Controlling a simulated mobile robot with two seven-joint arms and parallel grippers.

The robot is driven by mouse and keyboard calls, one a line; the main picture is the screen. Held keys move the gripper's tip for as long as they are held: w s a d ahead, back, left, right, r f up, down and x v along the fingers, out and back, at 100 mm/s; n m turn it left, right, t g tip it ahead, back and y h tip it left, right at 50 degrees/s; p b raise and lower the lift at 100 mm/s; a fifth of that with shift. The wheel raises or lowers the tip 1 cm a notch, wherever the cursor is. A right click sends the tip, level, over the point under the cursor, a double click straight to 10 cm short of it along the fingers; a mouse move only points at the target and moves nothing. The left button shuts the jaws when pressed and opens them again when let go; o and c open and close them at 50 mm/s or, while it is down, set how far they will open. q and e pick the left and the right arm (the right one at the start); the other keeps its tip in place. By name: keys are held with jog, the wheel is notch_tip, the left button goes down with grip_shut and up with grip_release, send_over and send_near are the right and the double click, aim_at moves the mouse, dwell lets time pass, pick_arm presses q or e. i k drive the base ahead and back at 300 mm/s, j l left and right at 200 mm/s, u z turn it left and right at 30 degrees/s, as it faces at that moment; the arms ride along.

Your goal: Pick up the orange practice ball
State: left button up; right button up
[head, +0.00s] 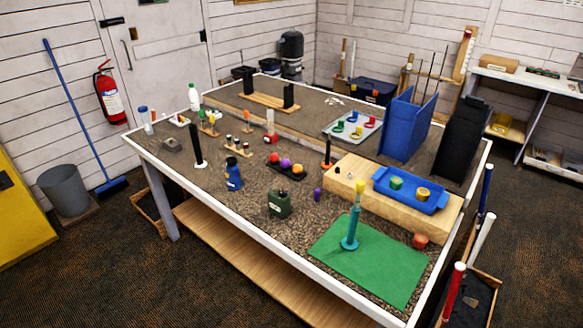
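A small dark tray (279,173) lies near the middle of the workbench. It holds an orange ball (298,169) at its right end, a purple ball (285,163) in the middle and a reddish ball (270,157) at its left end. The balls are small in the head view, so their exact shades are hard to tell apart. Neither of my grippers shows in this view.
Around the tray stand a dark green can (279,204), a blue bottle (233,177) and a purple piece (317,195). A wooden block (345,186) with a blue tray (405,204) is to the right. A green mat (372,264) carries a teal stand (350,241).

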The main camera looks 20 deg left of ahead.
aim_at(297, 169)
jog(key=i+j, duration=0.1)
jog(key=j, duration=0.7)
jog(key=i+j, duration=0.15)
jog(key=j, duration=0.7)
jog(key=i+j+z, duration=0.1)
jog(key=j, duration=0.7)
jog(key=i+j, duration=0.1)
jog(key=j, duration=0.75)
